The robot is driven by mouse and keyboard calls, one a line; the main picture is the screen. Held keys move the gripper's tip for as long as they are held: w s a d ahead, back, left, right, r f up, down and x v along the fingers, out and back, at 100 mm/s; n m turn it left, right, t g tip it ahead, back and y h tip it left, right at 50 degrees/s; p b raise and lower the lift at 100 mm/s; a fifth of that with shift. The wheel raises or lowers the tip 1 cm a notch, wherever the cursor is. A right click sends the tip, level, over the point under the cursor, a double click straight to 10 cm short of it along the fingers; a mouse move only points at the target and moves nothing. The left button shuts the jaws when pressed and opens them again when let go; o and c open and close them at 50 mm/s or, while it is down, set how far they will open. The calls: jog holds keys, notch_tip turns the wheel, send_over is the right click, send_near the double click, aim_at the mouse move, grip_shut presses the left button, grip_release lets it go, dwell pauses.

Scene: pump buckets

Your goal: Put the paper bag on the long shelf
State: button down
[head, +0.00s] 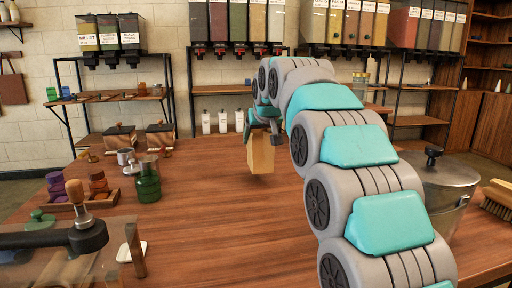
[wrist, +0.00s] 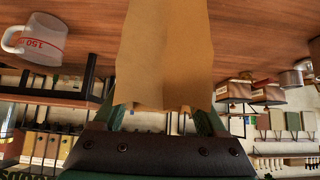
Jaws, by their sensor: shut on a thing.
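A tan paper bag (head: 261,157) hangs upright below my gripper (head: 264,122) over the far part of the wooden table. My gripper is shut on its top. I cannot tell whether its bottom touches the table. In the wrist view the bag (wrist: 165,50) fills the middle, between the green fingers of my gripper (wrist: 162,108). A shelf board (head: 225,89) runs along the back wall under the middle dispensers, partly hidden by my arm. I cannot tell for sure which board is the long shelf.
The wooden table (head: 210,215) is clear in the middle. A green jar (head: 147,182) and a metal cup (head: 126,157) stand left. A metal bucket (head: 440,190) and a brush (head: 497,198) are right. White bottles (head: 222,122) stand behind the bag. A measuring cup (wrist: 38,40) shows in the wrist view.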

jog(key=shift+w+a, duration=0.2)
jog(key=shift+a, duration=0.2)
jog(key=shift+f, duration=1.8)
grip_release()
jog(key=shift+f, duration=0.1)
